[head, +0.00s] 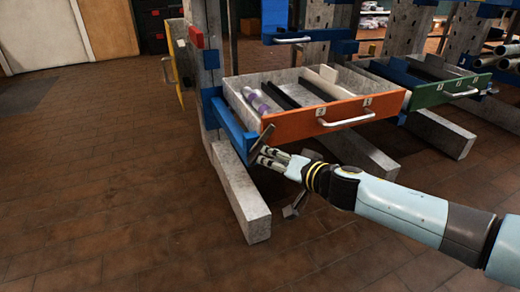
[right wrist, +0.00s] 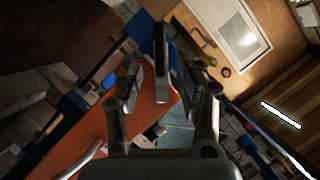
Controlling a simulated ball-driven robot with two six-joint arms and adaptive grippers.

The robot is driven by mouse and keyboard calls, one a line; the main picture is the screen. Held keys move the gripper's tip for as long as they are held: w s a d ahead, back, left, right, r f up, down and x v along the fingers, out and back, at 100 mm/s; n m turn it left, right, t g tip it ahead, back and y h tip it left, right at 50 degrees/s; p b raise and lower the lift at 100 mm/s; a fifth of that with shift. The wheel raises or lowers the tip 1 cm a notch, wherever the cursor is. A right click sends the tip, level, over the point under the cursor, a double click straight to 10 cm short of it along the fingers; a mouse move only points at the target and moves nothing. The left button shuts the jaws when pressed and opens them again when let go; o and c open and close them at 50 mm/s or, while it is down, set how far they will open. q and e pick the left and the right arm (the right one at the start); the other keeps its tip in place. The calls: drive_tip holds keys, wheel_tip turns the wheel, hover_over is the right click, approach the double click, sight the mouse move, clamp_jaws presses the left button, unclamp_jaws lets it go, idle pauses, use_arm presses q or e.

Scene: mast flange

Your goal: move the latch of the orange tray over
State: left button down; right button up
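The orange tray (head: 300,123) is a pulled-out drawer with a silver handle (head: 346,119) on its front. Its latch (head: 263,138), a dark metal bar, sits tilted at the front left corner. In the right wrist view the latch (right wrist: 161,65) stands upright in the picture, before the tray's orange front (right wrist: 100,132). My right gripper (head: 268,155) is at that corner, just below the latch. Its fingers (right wrist: 170,88) are spread, with the latch showing between them; I cannot tell whether either finger touches it. My left gripper is in neither view.
A green tray (head: 445,91) is beside the orange one on the right. A blue beam (head: 234,128) runs along the orange tray's left side. Concrete feet (head: 240,190) extend forward below. The tiled floor at left is clear.

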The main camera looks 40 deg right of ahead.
sight(262, 146)
drive_tip(key=x, duration=0.6)
drive_tip(key=shift+c, duration=0.4)
clamp_jaws()
drive_tip(key=shift+f, duration=0.1)
